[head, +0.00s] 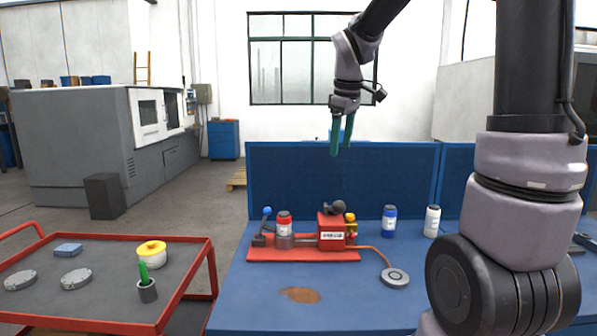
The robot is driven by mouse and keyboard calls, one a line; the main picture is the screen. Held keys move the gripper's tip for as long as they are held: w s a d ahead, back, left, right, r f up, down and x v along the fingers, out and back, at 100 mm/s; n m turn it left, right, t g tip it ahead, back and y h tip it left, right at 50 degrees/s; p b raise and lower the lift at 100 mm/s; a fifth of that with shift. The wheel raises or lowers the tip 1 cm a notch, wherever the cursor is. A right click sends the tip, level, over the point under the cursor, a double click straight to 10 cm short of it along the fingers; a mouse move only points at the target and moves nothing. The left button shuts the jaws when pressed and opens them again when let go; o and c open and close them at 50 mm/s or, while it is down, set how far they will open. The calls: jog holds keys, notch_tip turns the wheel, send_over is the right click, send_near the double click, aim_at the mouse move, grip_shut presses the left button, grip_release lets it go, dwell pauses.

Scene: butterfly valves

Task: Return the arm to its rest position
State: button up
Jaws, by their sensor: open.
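My gripper (342,134) hangs in the air above the blue workbench (345,290), its two green fingers pointing down. The fingers are a little apart and nothing shows between them. It is in front of the blue back panel's top edge and above the red valve rig. My arm reaches from the right side of the picture, up out of view and back down to the gripper.
A red rig (331,230) with levers stands on the bench, a grey disc (395,278) beside it. A blue bottle (389,220) and a white bottle (432,221) stand right of it. A red cart (110,268) with parts is at left.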

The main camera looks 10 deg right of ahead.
jog(key=s+d+r+m+t+y, duration=0.1)
jog(key=s+m+t, duration=0.1)
jog(key=s+m, duration=0.4)
jog(key=s+d+r+m+t, duration=0.2)
jog(key=s+m, duration=0.5)
jog(key=s, duration=0.6)
jog(key=shift+s+r+y, duration=0.25)
jog(key=shift+y, duration=0.15)
